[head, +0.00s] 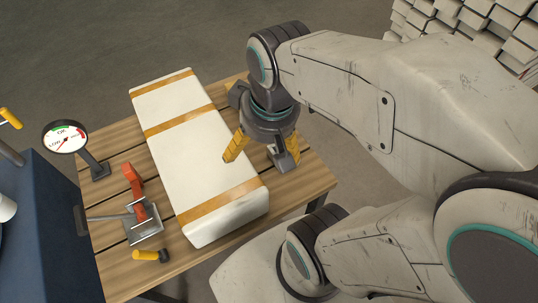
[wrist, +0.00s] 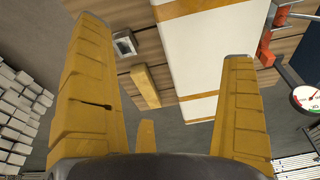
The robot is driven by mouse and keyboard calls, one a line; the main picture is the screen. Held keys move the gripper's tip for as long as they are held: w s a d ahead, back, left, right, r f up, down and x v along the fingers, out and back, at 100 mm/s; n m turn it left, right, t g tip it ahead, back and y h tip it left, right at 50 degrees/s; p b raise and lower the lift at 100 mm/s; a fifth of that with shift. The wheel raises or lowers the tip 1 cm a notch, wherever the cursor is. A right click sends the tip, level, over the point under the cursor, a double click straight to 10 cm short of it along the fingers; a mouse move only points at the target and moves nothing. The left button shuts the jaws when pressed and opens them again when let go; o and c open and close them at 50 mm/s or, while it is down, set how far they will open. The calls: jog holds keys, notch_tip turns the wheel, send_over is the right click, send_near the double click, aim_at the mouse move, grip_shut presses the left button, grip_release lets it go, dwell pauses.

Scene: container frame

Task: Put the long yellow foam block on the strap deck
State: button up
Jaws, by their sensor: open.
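The strap deck (head: 175,125) is a long white box top with orange-tan straps across it, on a wooden table. It also shows in the wrist view (wrist: 205,55). The long yellow foam block (wrist: 146,87) lies on the table planks beside the deck, left of it in the wrist view and apart from it. In the head view I cannot make it out; my gripper seems to hide it. My gripper (head: 258,160) has yellow fingers and points down over the deck's right side. In the wrist view its fingers (wrist: 165,42) are spread wide with nothing held.
A grey square piece (wrist: 124,44) is near the foam block. A dial gauge (head: 66,138), a red-handled clamp (head: 140,215) and a yellow-handled tool (head: 148,255) are left of the deck. A blue cabinet (head: 45,230) stands at the left. Bare planks (head: 312,180) show at right.

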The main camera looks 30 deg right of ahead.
jog(key=s, duration=0.1)
jog(key=s+f, duration=0.1)
jog(key=s, duration=0.1)
jog(key=shift+s+a+f, duration=0.1)
jog(key=shift+a+f, duration=0.05)
jog(key=shift+f, duration=0.05)
jog(key=w+p+v, duration=0.2)
jog(key=p+v, duration=0.6)
jog(key=shift+r+t, duration=0.3)
jog(key=shift+r, duration=0.35)
